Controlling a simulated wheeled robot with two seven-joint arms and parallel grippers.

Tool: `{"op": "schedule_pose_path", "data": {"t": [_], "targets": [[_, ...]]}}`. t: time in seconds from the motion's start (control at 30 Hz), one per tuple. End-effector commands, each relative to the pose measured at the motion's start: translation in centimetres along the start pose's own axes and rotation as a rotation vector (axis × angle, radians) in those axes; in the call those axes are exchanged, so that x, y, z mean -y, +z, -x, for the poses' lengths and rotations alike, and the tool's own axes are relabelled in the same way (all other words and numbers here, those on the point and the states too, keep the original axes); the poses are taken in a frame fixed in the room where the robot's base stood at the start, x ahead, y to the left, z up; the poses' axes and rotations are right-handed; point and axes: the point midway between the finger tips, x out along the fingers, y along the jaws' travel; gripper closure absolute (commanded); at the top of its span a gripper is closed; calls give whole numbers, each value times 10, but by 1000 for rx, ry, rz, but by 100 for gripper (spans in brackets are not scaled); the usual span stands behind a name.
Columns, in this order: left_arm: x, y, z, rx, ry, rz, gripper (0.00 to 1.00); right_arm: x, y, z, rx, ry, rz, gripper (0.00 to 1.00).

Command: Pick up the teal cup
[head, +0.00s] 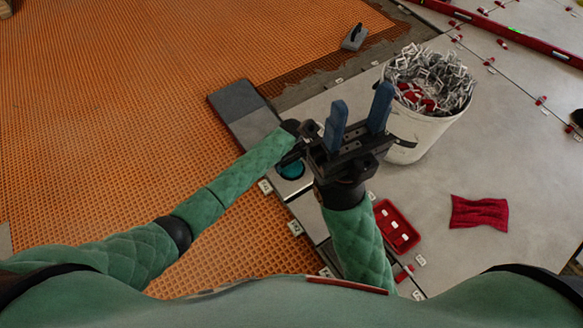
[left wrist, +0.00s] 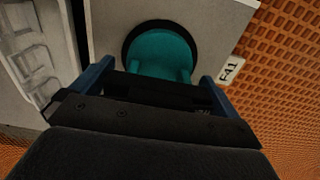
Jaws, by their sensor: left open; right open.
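The teal cup (head: 290,169) sits at the edge of the grey tiles in the head view, partly covered by my left gripper. In the left wrist view the cup (left wrist: 160,50) shows close up, with a dark round border. My left gripper (left wrist: 156,72) is open, its two blue fingers to either side of the cup's near part. Whether they touch the cup I cannot tell. My right gripper (head: 357,118) is open and empty, blue fingers pointing up, just right of the left gripper in the head view, and it hides part of it.
A white bucket (head: 420,135) full of grey clips stands close to the right gripper. A red tray (head: 396,228) and a red cloth (head: 479,213) lie on the tiles. A red level (head: 512,35) and a float (head: 354,38) lie further back. Orange matting (head: 110,110) spreads on the left.

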Motion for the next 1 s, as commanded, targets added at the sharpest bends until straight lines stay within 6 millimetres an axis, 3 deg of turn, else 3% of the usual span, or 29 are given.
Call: {"op": "schedule_pose_path", "data": {"t": [0.23,0.4,0.77,1.0], "targets": [[0,0,-1,-1,1,0,0,0,0,1,5,-2,2,55],[0,0,-2,-1,1,0,32,0,0,1,5,-1,1,55],[-1,-1,6,-1,2,1,32,0,0,-4,2,-1,-1,55],[-1,0,48,-1,3,2,32,-4,-3,-29,-18,19,-14,55]]}}
